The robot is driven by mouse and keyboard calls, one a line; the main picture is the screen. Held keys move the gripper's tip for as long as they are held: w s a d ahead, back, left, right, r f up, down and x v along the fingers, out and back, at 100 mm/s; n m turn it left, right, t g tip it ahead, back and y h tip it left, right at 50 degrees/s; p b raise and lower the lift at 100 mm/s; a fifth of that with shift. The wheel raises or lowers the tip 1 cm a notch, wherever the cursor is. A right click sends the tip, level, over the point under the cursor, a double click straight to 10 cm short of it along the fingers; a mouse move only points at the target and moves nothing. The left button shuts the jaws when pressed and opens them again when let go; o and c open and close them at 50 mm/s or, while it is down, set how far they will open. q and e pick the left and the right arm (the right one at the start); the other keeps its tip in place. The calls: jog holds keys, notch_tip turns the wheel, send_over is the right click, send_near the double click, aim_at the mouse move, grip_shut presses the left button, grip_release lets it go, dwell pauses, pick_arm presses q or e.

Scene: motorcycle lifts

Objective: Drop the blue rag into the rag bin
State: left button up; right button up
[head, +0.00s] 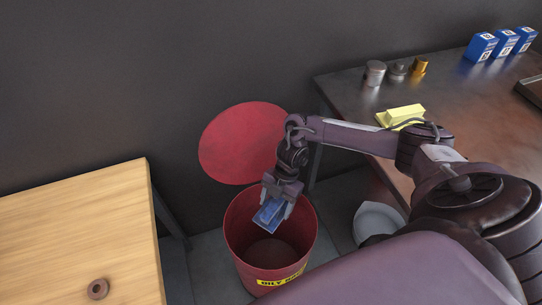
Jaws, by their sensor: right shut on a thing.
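The rag bin (243,262) is a red round bin with a yellow label on its front. Its round red lid (240,143) stands open behind it, and its inside looks empty where I can see it. My right gripper (272,208) points down over the bin's mouth. It is shut on the blue rag (268,216), which hangs between the fingers inside the outline of the rim. I cannot tell exactly how high the rag is against the rim. My left gripper is not in view.
A wooden table (75,235) with a small ring (96,289) stands at left. A pale round object (377,220) is right of the bin.

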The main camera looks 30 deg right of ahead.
jog(key=o, duration=1.1)
jog(key=shift+o, duration=0.2)
jog(key=v, duration=0.8)
jog(key=shift+f, duration=0.1)
